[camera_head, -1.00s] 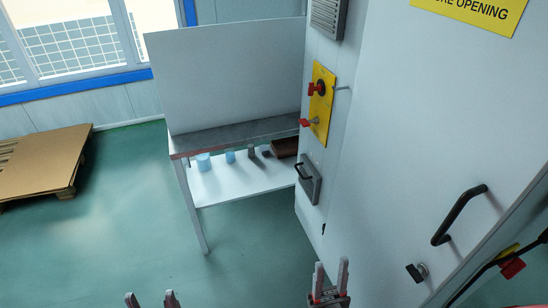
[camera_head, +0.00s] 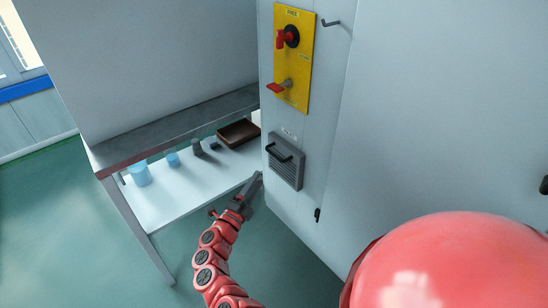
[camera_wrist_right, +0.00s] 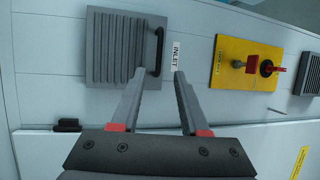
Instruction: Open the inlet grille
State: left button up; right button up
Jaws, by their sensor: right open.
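The inlet grille (camera_head: 285,161) is a grey slatted square on the pale cabinet face, lying flat against it, with a black bar handle (camera_head: 279,152). In the right wrist view the grille (camera_wrist_right: 115,48) is at the upper left, its handle (camera_wrist_right: 156,52) on its right edge, beside an INLET label (camera_wrist_right: 176,50). My right gripper (camera_head: 256,182) is below and left of the grille in the head view. In the right wrist view its fingers (camera_wrist_right: 158,76) are apart and empty, their tips just short of the handle, which lines up with the gap. My left gripper is out of view.
A yellow panel (camera_head: 294,58) with red switches is above the grille. A grey-topped bench (camera_head: 180,128) stands left, its lower shelf holding cups and a brown tray (camera_head: 239,133). A small black latch (camera_head: 317,215) is below right of the grille.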

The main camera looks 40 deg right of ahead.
aim_at(274, 154)
jog(key=x, duration=1.2)
jog(key=shift+w+d+b, duration=0.1)
jog(key=shift+w+b, duration=0.05)
jog(key=shift+b, duration=0.25)
grip_shut()
dwell(0.7)
